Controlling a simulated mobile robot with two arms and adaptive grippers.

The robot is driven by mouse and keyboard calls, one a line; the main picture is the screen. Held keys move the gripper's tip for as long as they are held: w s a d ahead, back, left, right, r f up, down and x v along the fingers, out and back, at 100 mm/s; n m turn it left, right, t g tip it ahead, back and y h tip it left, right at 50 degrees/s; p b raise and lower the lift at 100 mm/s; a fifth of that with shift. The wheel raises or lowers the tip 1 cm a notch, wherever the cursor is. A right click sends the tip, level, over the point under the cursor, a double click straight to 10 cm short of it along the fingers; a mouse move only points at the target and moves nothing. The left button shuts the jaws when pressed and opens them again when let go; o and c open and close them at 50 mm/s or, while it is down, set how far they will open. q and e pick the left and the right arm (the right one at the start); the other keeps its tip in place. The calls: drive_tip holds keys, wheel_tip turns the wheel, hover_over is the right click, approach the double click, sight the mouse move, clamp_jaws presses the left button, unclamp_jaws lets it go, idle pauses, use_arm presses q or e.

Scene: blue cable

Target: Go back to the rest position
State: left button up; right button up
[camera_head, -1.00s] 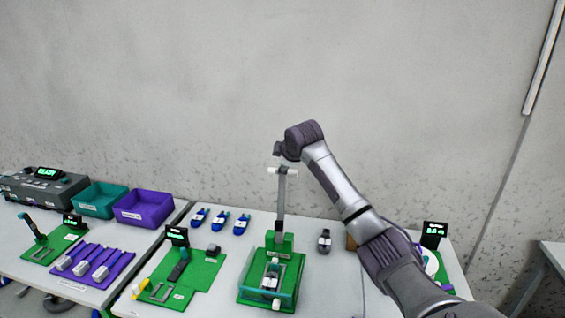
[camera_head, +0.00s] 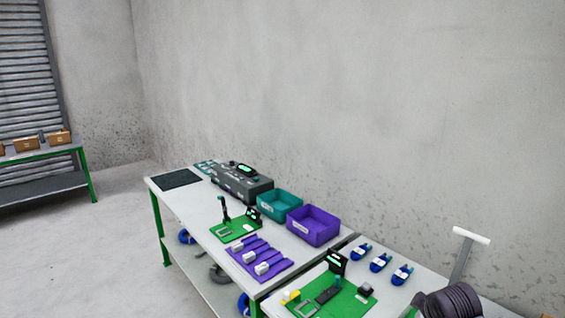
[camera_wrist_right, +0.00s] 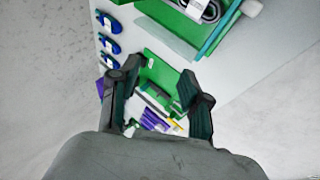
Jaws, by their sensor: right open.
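My right gripper (camera_wrist_right: 160,88) is in the right wrist view, its two dark fingers apart with nothing between them. It hangs above the work table, over a green fixture board (camera_wrist_right: 160,72) that lies well below the fingers. My left gripper is in neither view.
Blue cables (camera_head: 380,262) lie in a row on the near table. A green board (camera_head: 330,298), a purple bin (camera_head: 314,226), a teal bin (camera_head: 279,205) and a grey device (camera_head: 241,184) stand leftward. Floor at left is clear.

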drive_tip(key=s+a+f+m+g, duration=0.1)
drive_tip(key=s+a+f, duration=0.2)
drive_tip(key=s, duration=0.2)
drive_tip(key=s+a+f+m+y, duration=0.1)
drive_tip(key=s+a+f, duration=0.2)
drive_tip(key=s, duration=0.3)
drive_tip(key=s+a+f+g, duration=0.1)
drive_tip(key=s+a+f, duration=0.1)
drive_tip(key=s+a, duration=0.25)
drive_tip(key=s+a+m+g, duration=0.1)
drive_tip(key=s+a+m, duration=0.15)
drive_tip(key=s, duration=0.75)
drive_tip(key=s+a+m, duration=0.1)
drive_tip(key=s+m, duration=0.2)
drive_tip(key=s, duration=0.6)
wheel_tip(320, 180, down, 30)
drive_tip(key=s+g+b, duration=0.2)
drive_tip(key=s+d+f+g+b, duration=0.1)
drive_tip(key=s+d+f+b, duration=0.1)
drive_tip(key=s+f, duration=1.4)
drive_tip(key=shift+d, duration=0.55)
drive_tip(key=shift+n, duration=0.25)
